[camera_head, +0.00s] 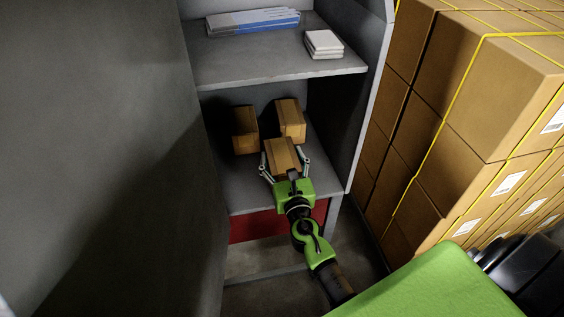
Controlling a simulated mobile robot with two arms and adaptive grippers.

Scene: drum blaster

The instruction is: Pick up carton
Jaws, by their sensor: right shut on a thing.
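Three small brown cartons stand on the middle shelf of a grey shelving unit. The front carton (282,155) is between the fingers of my right gripper (284,167), which is shut on it from the front. I cannot tell whether it is lifted off the shelf. A second carton (291,119) is behind it, slightly to the right, and a third carton (244,131) is behind it to the left. My left gripper is not in view.
The upper shelf (270,68) holds blue-white flat packs (252,22) and a white stack (323,43). A red panel (265,225) is below the middle shelf (245,188). A grey wall (90,150) is at left. Large strapped boxes (480,110) stand at right.

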